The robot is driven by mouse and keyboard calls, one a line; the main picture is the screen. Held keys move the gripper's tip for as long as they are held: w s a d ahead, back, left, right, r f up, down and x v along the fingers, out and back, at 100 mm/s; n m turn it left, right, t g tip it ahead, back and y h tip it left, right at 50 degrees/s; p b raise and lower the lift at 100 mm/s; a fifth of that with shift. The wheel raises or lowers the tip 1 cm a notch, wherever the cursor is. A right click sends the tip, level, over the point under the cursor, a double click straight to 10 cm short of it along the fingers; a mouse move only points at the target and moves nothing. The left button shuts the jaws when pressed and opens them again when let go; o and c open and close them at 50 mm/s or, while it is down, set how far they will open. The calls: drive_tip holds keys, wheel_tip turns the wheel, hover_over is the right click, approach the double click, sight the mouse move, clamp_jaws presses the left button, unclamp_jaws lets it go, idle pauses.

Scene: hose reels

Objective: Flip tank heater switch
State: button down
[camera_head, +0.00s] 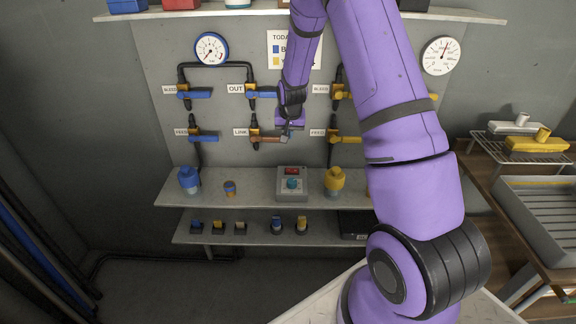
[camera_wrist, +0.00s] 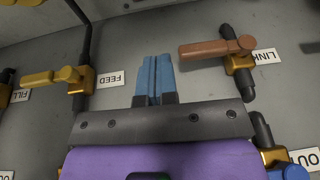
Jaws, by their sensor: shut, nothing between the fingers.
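A grey control box (camera_head: 302,190) stands on the upper shelf, with a red switch (camera_head: 292,171) on top and a teal knob (camera_head: 292,184) on its front; no label reading "tank heater" is legible. My gripper (camera_head: 289,133) is in front of the wall panel, above the box and apart from it. In the wrist view my gripper (camera_wrist: 153,78) shows its two blue fingers shut together and empty, pointing at the wall between the FEED and LINK valves. The brown LINK handle (camera_wrist: 205,49) is to the right of the fingers there. The control box is out of the wrist view.
Blue (camera_head: 188,180) and yellow (camera_head: 333,182) capped fittings stand on the upper shelf (camera_head: 262,190), the yellow one close beside the box. Valve handles and pipes cover the panel. A lower shelf (camera_head: 259,238) holds several small parts. A rack (camera_head: 520,141) is at right.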

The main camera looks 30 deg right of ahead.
sight(288, 169)
drive_tip(key=x, duration=0.3)
drive_tip(key=shift+s+d+f, duration=0.1)
drive_tip(key=shift+d+f, duration=0.2)
drive_tip(key=shift+d, duration=0.1)
drive_tip(key=x, duration=0.8)
drive_tip(key=s+x, duration=0.1)
drive_tip(key=x, duration=0.4)
drive_tip(key=shift+a+f, duration=0.1)
drive_tip(key=shift+a, duration=0.25)
drive_tip(key=shift+w+f, duration=0.1)
drive_tip(key=shift+f, duration=0.35)
